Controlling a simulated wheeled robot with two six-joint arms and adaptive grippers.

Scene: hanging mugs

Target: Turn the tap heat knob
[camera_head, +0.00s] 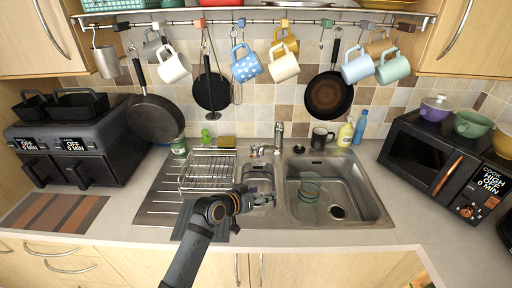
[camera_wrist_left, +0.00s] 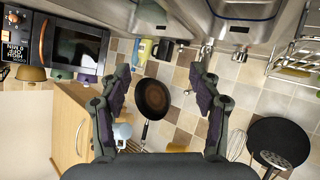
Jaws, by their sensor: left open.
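The chrome tap (camera_head: 278,138) stands at the back of the steel sink. A small knob with a reddish mark (camera_head: 257,151) sits at the left of its base. I cannot tell which way the knob is turned. My left gripper (camera_head: 264,198) is over the small middle basin, in front of the tap and apart from it. In the left wrist view, turned upside down, my left gripper (camera_wrist_left: 160,76) has its two fingers wide apart with nothing between them. The tap fittings (camera_wrist_left: 238,54) show beyond the right finger. My right gripper is not in view.
A dish rack (camera_head: 208,170) is on the left drainer. A dark mug (camera_head: 321,138) and a yellow soap bottle (camera_head: 345,132) stand behind the sink. Mugs and pans hang above from a rail (camera_head: 190,21).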

